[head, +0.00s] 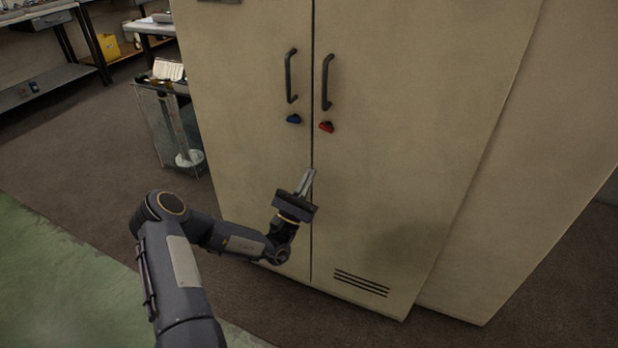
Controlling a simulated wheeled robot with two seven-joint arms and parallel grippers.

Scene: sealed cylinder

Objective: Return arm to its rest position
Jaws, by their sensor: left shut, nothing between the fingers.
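My left arm (170,265) comes in from the lower left and bends to the right at the elbow. Its gripper (307,180) points up in front of a tall beige cabinet (400,200), near the seam between the two doors. The fingers are shut together with nothing between them. I cannot tell whether the fingertips touch the door. My right gripper is out of view.
The cabinet doors are closed, with black handles (290,76), a blue knob (293,119) and a red knob (326,127). A cart (170,125) stands left of the cabinet. Workbenches (50,80) stand at the back left. Brown floor (75,150) lies open between.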

